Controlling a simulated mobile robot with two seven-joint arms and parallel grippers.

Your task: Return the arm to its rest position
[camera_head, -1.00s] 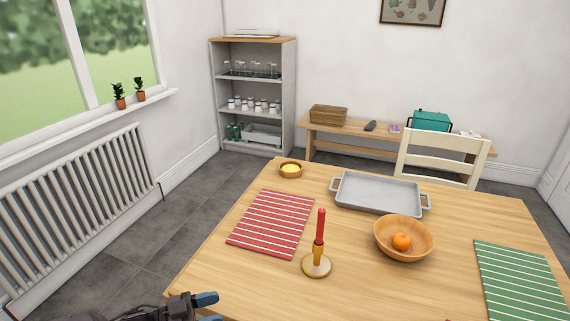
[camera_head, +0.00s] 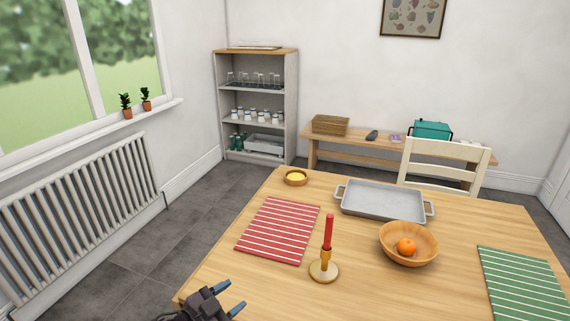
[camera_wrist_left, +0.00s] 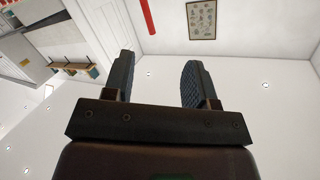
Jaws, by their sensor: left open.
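My left gripper (camera_head: 234,299) is at the lower left of the head view, near the table's front left corner. Its two blue fingertips are apart and nothing is between them. In the left wrist view the gripper (camera_wrist_left: 157,80) also shows open and empty, with the wall and a framed picture (camera_wrist_left: 201,19) beyond it. My right gripper does not show.
A red candle (camera_head: 328,233) in a holder (camera_head: 324,271) stands on the table (camera_head: 225,262), right of the gripper. A red striped mat (camera_head: 279,230), a wooden bowl (camera_head: 408,245) with an orange, and a grey tray (camera_head: 381,201) lie farther on. Floor left of the table is clear.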

